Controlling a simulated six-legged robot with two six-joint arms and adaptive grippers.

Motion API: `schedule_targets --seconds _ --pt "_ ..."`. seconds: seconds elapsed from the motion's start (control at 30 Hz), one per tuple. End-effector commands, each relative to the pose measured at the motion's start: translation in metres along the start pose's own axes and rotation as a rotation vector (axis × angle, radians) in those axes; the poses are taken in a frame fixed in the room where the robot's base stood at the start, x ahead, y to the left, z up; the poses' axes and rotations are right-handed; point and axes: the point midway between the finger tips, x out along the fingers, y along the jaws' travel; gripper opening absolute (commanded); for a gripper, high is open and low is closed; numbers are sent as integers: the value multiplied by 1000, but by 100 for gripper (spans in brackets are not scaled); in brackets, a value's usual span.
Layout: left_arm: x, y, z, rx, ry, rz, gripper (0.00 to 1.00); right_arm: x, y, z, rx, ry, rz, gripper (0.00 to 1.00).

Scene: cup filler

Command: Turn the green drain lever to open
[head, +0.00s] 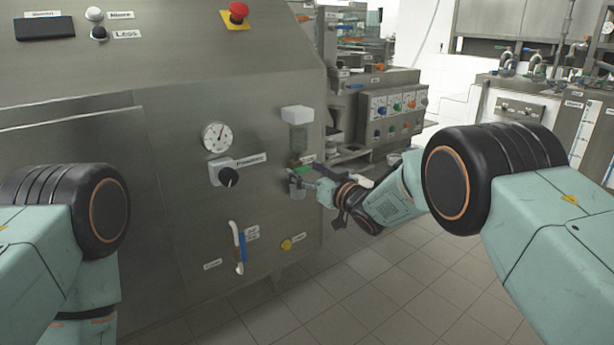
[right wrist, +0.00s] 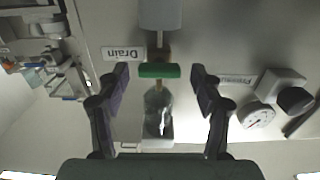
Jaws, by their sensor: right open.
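The green drain lever (right wrist: 158,70) lies between the two fingers of my right gripper (right wrist: 160,80) in the right wrist view, with gaps on both sides. It runs sideways across its fitting, and the inverted "Drain" label (right wrist: 123,53) is beside it. In the head view the lever (head: 304,168) is small and partly hidden by my right gripper (head: 300,182), which is at the machine's front panel. The right gripper is open and holds nothing. My left arm shows at the left edge of the head view, but its gripper is out of view.
A pressure gauge (head: 216,137) and black pressure knob (head: 229,177) are to the left. A blue-and-white handle (head: 239,246) is lower on the panel. Tiled floor (head: 400,290) is open at lower right.

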Motion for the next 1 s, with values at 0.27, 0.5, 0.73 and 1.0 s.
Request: schedule_targets --seconds 0.27,0.5,0.73,1.0 --pt "1 0 0 0 0 0 0 1 2 0 0 -1 1 66" --pt "1 0 0 0 0 0 0 1 2 0 0 -1 1 52" --pt "1 0 0 0 0 0 0 1 2 0 0 -1 1 32" --pt "1 0 0 0 0 0 0 1 2 0 0 -1 1 12"
